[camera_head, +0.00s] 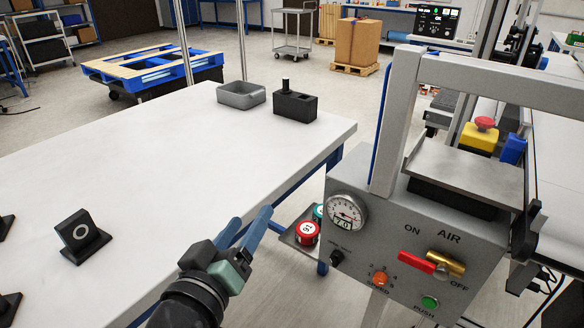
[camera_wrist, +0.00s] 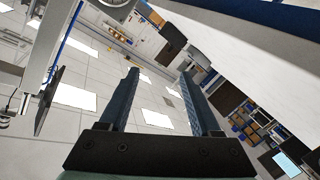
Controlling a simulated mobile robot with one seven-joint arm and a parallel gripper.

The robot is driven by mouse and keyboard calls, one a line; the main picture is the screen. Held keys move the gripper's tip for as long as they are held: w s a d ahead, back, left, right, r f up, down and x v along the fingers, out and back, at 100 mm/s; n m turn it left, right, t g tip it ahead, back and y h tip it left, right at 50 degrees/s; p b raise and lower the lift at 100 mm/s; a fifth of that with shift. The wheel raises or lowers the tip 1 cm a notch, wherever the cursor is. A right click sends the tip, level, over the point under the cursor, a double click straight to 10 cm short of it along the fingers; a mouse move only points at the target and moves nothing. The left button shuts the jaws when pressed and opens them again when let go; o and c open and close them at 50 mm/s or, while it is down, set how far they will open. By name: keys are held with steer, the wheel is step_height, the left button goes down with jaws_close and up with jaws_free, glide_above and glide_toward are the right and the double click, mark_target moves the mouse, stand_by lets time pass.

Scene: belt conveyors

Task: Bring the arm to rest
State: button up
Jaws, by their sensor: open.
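My gripper (camera_head: 243,231) shows at the lower middle of the head view, over the right front edge of the white table (camera_head: 150,165). Its two blue fingers point up and to the right, apart, with nothing between them. In the wrist view the gripper (camera_wrist: 160,85) is also open and empty, its fingers set against ceiling lights and the far room. Part of my arm is cut off by the bottom edge of the head view.
A grey control box (camera_head: 400,240) with gauge, red lever and frame stands close right of my gripper. On the table are a grey bin (camera_head: 241,96), a black block (camera_head: 295,106) and a black stand (camera_head: 82,238). Red and green round items (camera_head: 307,233) lie beside the box. The table's middle is clear.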

step_height(320, 180, up, 14)
steer(key=d+m+t+y, duration=0.1)
steer(key=d+m+t, duration=0.1)
steer(key=d+t, duration=0.15)
steer(key=s+d+r+m+t+y, duration=0.15)
steer(key=s+r+t, duration=0.35)
steer(key=r, duration=0.6)
steer(key=s+d+r+t+y, duration=0.1)
steer(key=s+d+r+t, duration=0.15)
steer(key=s+r, duration=0.65)
step_height(320, 180, up, 23)
steer(key=w+p, duration=0.2)
steer(key=p, duration=1.9)
steer(key=shift+w+a+r+y+p, duration=0.2)
steer(key=shift+w+a+y+p, duration=0.1)
steer(key=shift+a+y, duration=0.1)
